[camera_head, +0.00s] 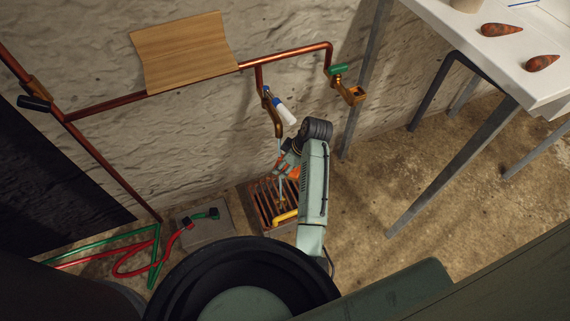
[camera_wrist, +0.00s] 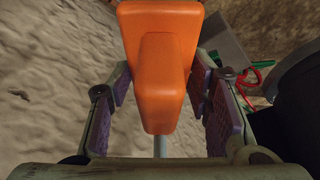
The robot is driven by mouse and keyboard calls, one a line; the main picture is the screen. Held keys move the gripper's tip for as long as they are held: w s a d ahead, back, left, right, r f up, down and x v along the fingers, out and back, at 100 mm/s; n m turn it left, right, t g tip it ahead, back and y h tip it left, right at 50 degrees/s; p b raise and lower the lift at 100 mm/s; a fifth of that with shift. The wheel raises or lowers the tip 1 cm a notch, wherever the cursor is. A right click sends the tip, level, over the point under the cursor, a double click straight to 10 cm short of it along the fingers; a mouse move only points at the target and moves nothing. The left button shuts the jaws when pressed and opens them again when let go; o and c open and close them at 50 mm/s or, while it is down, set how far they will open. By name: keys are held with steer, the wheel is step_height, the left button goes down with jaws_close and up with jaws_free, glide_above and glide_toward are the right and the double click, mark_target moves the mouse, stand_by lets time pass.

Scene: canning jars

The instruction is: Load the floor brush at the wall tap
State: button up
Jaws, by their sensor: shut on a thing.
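My gripper (camera_wrist: 160,85) is shut on an orange block-shaped part with a thin grey rod, which I take to be the floor brush (camera_wrist: 158,60). The pads press its sides. In the head view my gripper (camera_head: 284,167) is low by the wall, and the orange part (camera_head: 294,173) is partly hidden by my arm. The brush's bristles cannot be made out.
A slatted floor grate (camera_head: 264,205) with a yellow bar (camera_head: 285,216) lies below the tap. Red and green hoses (camera_head: 140,258) run left, near a grey slab (camera_head: 205,228). A white table (camera_head: 480,55) stands right. Open floor (camera_head: 440,205) is under and beside it.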

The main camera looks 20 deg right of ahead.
mark_target(290, 175)
steer(key=shift+s, duration=0.1)
steer(key=shift+s+d+r+p, duration=0.15)
steer(key=shift+s+p, duration=0.9)
steer(key=shift+s, duration=0.85)
steer(key=shift+s+d+p, duration=0.15)
steer(key=shift+s+p, duration=0.6)
steer(key=shift+s, duration=1.25)
steer(key=s+r+p, duration=0.3)
steer(key=s+p, duration=0.2)
steer(key=shift+d+r, duration=0.2)
steer(key=shift+r, duration=0.15)
